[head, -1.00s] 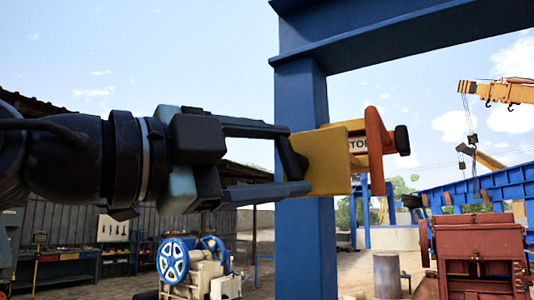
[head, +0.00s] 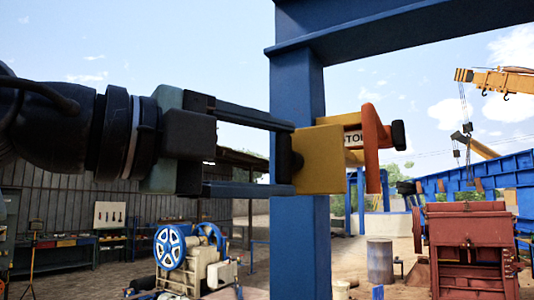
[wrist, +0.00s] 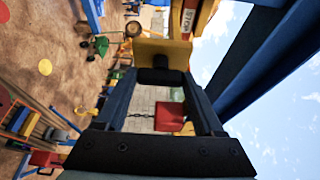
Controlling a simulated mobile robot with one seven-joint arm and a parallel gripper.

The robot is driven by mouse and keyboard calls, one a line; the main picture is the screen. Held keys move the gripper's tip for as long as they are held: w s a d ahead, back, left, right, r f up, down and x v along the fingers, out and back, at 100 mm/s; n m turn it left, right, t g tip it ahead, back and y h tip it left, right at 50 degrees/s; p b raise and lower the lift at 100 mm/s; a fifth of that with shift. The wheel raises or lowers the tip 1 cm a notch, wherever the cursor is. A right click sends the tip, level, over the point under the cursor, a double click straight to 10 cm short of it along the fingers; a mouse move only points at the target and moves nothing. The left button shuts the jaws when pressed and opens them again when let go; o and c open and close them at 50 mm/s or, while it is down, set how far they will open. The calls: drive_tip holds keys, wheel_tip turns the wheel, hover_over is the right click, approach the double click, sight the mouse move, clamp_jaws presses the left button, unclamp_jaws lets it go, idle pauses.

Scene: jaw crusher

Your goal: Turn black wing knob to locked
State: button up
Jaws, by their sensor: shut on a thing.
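A yellow box (head: 322,160) is fixed to a blue post, with a sign partly reading "STOP" on its right part. The black wing knob (head: 289,162) sits on the box's left face. My gripper (head: 291,158) reaches in from the left, with one finger above and one below the knob, its tips at the box face. It is shut on the knob. In the wrist view the black knob (wrist: 162,76) lies between the fingertips, against the yellow box (wrist: 163,50). The fingers partly hide the knob, and I cannot read any lock marking.
An orange-red bracket (head: 373,150) with a black end piece (head: 398,135) stands at the box's right. The blue post (head: 297,245) and overhead beam (head: 400,25) are close by. Machines (head: 190,258) stand on the ground behind. Open air lies left of the box, around my arm.

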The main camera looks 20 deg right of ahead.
drive_tip(key=o, duration=1.4)
drive_tip(key=b+v, duration=0.4)
drive_tip(key=v, duration=0.9)
drive_tip(key=shift+s+b, duration=0.1)
drive_tip(key=shift+b, duration=0.25)
drive_tip(key=w+f+n+t+y+b, duration=0.3)
drive_tip(key=w+f+n+t+y, duration=0.4)
drive_tip(key=w+f+n+t, duration=1)
drive_tip(key=s+n+t+y, duration=0.2)
drive_tip(key=s+n+y, duration=0.1)
drive_tip(key=s+n, duration=0.2)
drive_tip(key=s+n+t+y+b, duration=0.1)
drive_tip(key=s+n+y, duration=0.3)
drive_tip(key=s, duration=0.3)
drive_tip(key=s+n+t+y+b, duration=0.1)
drive_tip(key=s+n+t+y, duration=0.1)
drive_tip(key=s+n, duration=0.4)
drive_tip(key=shift+s+a+n+t+y, duration=0.3)
drive_tip(key=shift+n+y, duration=0.2)
drive_tip(key=shift+y, duration=0.2)
